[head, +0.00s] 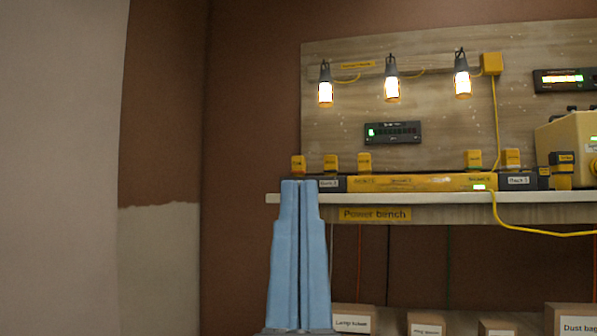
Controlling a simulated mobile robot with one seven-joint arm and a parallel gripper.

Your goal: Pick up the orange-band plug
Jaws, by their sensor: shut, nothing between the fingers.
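My gripper (300,184) has two long light-blue fingers pointing up, pressed together with only a thin dark seam between them. Its tips are at the left end of the shelf, just below the leftmost yellow plug (298,162) in the picture, and hide part of the shelf there. Nothing shows between the fingers. Several similar yellow plugs stand along the power strip (410,183), including one left of centre (364,161) and one to the right (473,158). I cannot tell which plug has the orange band; the bands and labels are too small.
The white shelf (400,199) carries a "Power bench" sign (375,214). Three lit lamps hang on the wooden board (440,125). A yellow cable (540,233) loops from the strip. A yellow unit (568,145) stands at right. Labelled boxes sit below. The left side is bare wall.

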